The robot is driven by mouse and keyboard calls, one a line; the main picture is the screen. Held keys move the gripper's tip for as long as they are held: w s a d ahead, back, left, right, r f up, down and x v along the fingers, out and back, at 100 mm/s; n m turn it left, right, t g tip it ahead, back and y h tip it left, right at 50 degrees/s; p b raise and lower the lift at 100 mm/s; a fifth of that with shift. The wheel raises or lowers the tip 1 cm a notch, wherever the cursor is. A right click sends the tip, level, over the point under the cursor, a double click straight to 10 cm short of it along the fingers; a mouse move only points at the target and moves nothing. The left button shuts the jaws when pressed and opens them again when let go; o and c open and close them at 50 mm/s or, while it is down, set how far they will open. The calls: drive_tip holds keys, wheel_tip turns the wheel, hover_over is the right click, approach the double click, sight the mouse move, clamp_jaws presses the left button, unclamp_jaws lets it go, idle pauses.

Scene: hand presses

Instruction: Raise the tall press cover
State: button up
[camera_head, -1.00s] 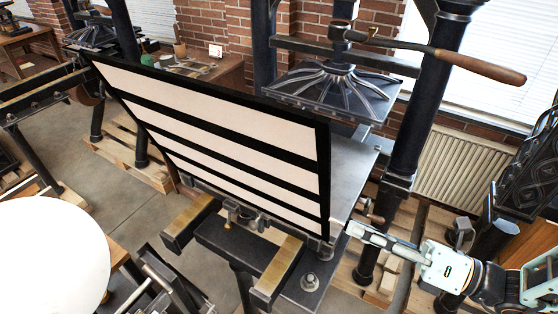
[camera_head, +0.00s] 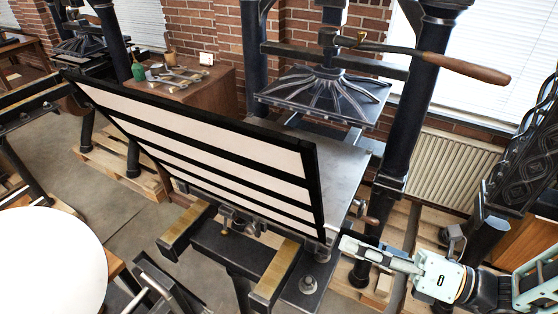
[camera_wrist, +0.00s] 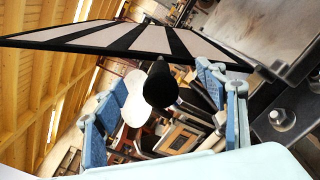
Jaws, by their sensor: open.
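The tall press cover (camera_head: 205,145) is a black frame with pale panels and black bars. In the head view it stands tilted at the near end of the flat press bed (camera_head: 340,170), its upper edge leaning toward the camera. My gripper (camera_head: 347,243) is just right of its lower right corner. In the wrist view the cover (camera_wrist: 120,38) crosses the top, and my open gripper (camera_wrist: 167,80) has its fingers spread with nothing held between them. One fingertip looks close to the cover's edge; I cannot tell whether it touches.
The press platen (camera_head: 325,92) and its wooden-handled lever (camera_head: 460,67) are above the bed, beside a dark column (camera_head: 410,110). Brass-topped rails (camera_head: 275,272) extend in front. A round white table (camera_head: 50,260) is at lower left. Ornate dark ironwork (camera_head: 520,150) stands at right.

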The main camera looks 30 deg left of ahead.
drive_tip(key=shift+o, duration=0.2)
drive_tip(key=shift+d, duration=0.1)
drive_tip(key=shift+d, duration=0.9)
drive_tip(key=d, duration=0.6)
